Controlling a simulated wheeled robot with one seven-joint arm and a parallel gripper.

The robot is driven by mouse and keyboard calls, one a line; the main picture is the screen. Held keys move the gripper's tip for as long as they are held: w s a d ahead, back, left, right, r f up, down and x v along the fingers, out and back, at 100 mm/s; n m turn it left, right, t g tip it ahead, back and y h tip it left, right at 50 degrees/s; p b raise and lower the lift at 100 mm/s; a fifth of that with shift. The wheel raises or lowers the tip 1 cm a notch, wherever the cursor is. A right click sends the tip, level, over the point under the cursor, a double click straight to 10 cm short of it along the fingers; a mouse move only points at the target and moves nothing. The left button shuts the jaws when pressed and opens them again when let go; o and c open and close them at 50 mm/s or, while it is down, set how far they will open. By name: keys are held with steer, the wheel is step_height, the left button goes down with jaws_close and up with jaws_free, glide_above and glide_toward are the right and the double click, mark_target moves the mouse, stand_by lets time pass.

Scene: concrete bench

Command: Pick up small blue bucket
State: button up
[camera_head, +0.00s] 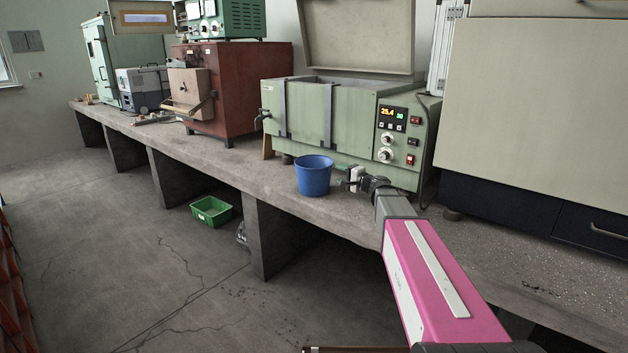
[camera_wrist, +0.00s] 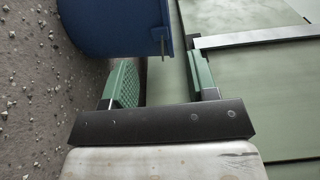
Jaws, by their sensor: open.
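The small blue bucket (camera_head: 313,177) stands upright on the concrete bench (camera_head: 225,166), close to its front edge and in front of the green water bath. My gripper (camera_head: 350,179) is just to the right of the bucket in the head view, apart from it. In the wrist view the bucket (camera_wrist: 110,25) fills the upper left, ahead of the fingers. My gripper (camera_wrist: 162,80) has its green-padded fingers spread with nothing between them. The bucket's wall lies just beyond the fingertips. Only part of the bucket shows in the wrist view.
The green water bath (camera_head: 350,125), with its lid raised, stands close behind the bucket and my gripper. A large grey cabinet (camera_head: 540,110) stands to the right. A red-brown furnace (camera_head: 225,95) stands further left. A green crate (camera_head: 211,212) lies below the bench. The bench left of the bucket is clear.

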steer(key=x, duration=0.4)
steer(key=shift+w+a+r, duration=0.1)
steer(key=shift+w+a, duration=0.1)
steer(key=shift+a, duration=0.1)
jaws_close()
steer(key=shift+r, duration=0.1)
